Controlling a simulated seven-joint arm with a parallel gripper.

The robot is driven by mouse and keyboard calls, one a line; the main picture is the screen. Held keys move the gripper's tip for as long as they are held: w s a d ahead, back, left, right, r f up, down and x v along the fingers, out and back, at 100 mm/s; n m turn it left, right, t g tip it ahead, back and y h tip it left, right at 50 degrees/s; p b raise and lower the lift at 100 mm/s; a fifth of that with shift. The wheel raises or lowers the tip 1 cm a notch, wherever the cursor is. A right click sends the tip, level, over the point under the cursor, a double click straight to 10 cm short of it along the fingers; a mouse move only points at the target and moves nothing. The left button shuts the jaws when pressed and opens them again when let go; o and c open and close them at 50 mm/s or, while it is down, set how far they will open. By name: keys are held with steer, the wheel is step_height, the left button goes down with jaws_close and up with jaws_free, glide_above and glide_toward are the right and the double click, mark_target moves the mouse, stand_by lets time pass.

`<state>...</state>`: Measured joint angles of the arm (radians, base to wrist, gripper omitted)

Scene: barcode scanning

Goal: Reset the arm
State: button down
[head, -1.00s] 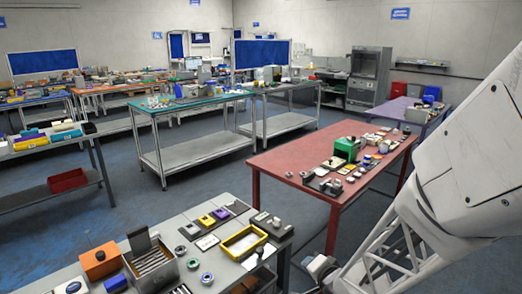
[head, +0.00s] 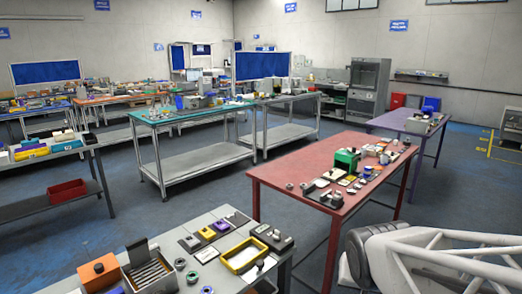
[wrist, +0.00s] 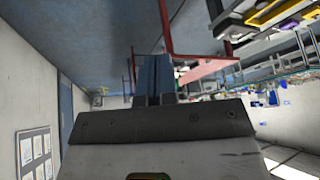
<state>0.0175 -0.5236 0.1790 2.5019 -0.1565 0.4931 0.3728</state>
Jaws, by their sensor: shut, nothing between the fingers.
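My gripper (wrist: 153,60) shows in the wrist view, its two fingers together and nothing between them. In the head view only a part of my arm shows at the lower right, and my gripper is out of that picture.
In the head view a red table (head: 290,165) with a green device (head: 346,160) and small parts stands near my arm. A grey table (head: 232,216) with trays and an orange box (head: 99,272) is at the front left. Blue floor (head: 170,220) lies clear between tables.

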steer(key=s+r+n+g, duration=0.1)
steer(key=s+r, duration=0.1)
steer(key=s, duration=0.3)
steer(key=s+a+r+n+g+y, duration=0.1)
steer(key=s+r+n+g, duration=0.1)
steer(key=s+r, duration=0.1)
steer(key=shift+s+a, duration=0.3)
steer(key=shift+s, duration=0.6)
steer(key=shift+f, duration=0.1)
stand_by(1.5)
